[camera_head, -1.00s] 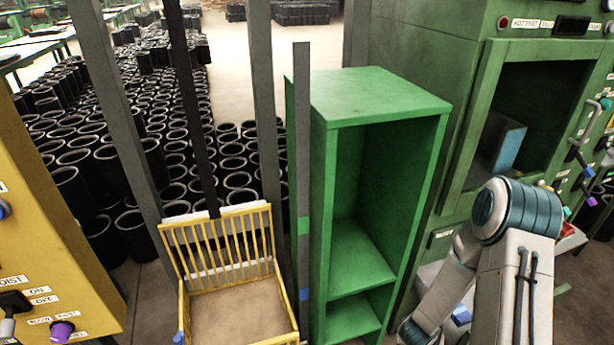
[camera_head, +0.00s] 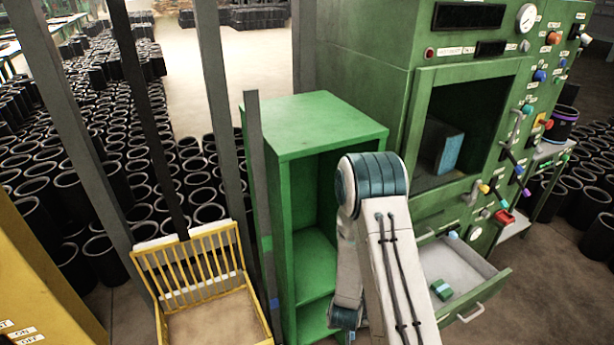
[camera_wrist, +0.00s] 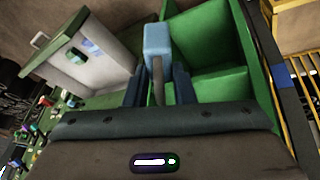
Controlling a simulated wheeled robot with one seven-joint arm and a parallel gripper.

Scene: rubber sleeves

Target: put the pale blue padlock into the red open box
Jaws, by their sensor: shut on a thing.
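The pale blue padlock (camera_wrist: 157,42) is in my gripper (camera_wrist: 158,86) in the wrist view. The dark blue fingers stand on either side of its grey shackle (camera_wrist: 158,82), with the blue body beyond the fingertips. Behind it in that view is the green open cabinet. In the head view my arm hides most of my gripper, which is low near the cabinet's front.
The green cabinet (camera_head: 322,122) has an open front with shelves. Right of it, an open drawer (camera_head: 492,287) juts from the green machine (camera_head: 370,50), holding a green block (camera_head: 441,290). A yellow-railed crate (camera_head: 190,258) stands left. Grey posts rise between. Open floor shows at right.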

